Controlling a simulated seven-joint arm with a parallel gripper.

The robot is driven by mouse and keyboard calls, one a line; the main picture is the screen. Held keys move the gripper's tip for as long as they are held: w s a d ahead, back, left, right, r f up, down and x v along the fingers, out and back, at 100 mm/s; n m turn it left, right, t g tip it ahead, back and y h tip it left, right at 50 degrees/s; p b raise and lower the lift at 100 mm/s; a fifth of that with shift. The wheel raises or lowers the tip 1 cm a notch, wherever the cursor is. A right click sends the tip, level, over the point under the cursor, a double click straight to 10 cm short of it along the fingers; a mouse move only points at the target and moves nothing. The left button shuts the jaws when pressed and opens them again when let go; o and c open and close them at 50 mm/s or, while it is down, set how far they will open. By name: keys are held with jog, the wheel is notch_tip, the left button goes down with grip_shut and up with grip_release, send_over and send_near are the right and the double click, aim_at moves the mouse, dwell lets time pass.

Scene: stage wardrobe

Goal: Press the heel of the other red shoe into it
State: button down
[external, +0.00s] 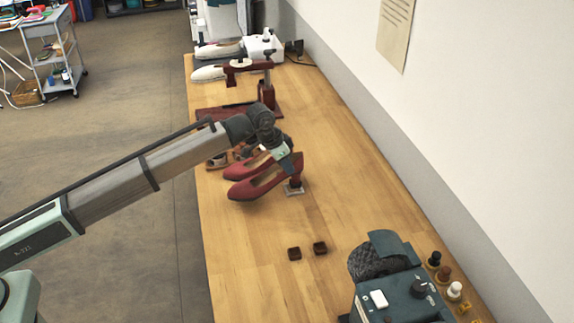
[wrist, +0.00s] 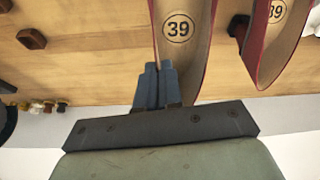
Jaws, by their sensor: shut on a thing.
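Two red pumps lie side by side on the bench. My gripper (external: 288,167) is over the back end of the nearer red shoe (external: 262,184). In the wrist view its fingers (wrist: 156,88) are shut at the back rim of the red shoe (wrist: 178,55), whose insole is marked 39. The other red shoe (external: 249,165) is behind it and shows at the right in the wrist view (wrist: 276,45). A dark red block on a metal plate (external: 294,188) is under the nearer shoe's back end. I cannot tell whether it touches the shoe.
Two dark brown blocks (external: 294,254) (external: 320,248) lie on the bare bench. A teal machine (external: 395,290) stands at the front right, beside several small bottles. The wall borders the bench on the right.

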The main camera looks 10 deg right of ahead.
jog(key=s, duration=0.9)
dwell(0.8)
jog(key=shift+f, duration=1.65)
dwell(1.1)
jog(key=c, duration=1.2)
grip_release()
jog(key=v, duration=1.3)
jog(key=shift+a+r, duration=0.1)
jog(key=shift+r, duration=0.3)
